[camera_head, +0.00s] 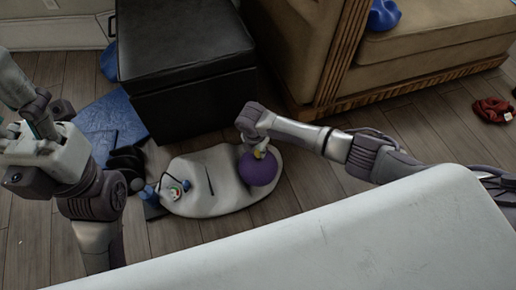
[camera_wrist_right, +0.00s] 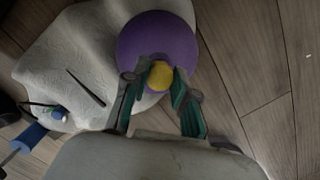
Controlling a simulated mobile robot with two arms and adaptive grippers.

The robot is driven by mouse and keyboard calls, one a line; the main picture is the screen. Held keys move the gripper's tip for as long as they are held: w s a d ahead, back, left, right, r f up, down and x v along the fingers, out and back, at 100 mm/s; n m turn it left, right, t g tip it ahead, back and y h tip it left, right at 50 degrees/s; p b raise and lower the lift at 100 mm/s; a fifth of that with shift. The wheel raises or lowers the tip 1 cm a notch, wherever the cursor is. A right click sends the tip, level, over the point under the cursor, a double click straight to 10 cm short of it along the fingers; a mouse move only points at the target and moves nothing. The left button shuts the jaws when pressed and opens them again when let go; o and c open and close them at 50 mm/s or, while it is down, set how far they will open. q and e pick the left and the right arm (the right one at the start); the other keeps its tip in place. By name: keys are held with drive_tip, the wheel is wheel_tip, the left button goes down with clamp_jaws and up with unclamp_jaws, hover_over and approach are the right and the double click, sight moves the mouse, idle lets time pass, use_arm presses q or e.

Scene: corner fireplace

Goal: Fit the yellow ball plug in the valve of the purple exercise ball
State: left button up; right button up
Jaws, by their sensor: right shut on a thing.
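The purple exercise ball (camera_head: 259,171) rests on a pale cushion-like mat (camera_head: 200,200) on the floor; it also shows in the right wrist view (camera_wrist_right: 150,38). My right gripper (camera_head: 257,150) is over the top of the ball, with its fingers closed around the yellow ball plug (camera_wrist_right: 160,75). The plug overlaps the near side of the ball in the right wrist view. I cannot tell whether it touches the ball. The valve is not visible. My left arm is at the left of the head view, and its jaws are not clear.
A pump with a round gauge (camera_head: 175,191) lies on the mat's left part. A dark slim stick-like mark (camera_head: 209,173) crosses the mat. A black ottoman (camera_head: 185,70) stands behind, with a tan sofa (camera_head: 430,50) at right. Wooden floor is clear right of the mat.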

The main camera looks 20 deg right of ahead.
drive_tip(key=shift+f+b, duration=0.7)
drive_tip(key=shift+f, duration=0.65)
idle(0.6)
drive_tip(key=o, duration=1)
drive_tip(key=shift+c, duration=0.2)
wheel_tip(320, 180, up, 12)
drive_tip(key=s+a, duration=0.1)
drive_tip(key=shift+a, duration=0.15)
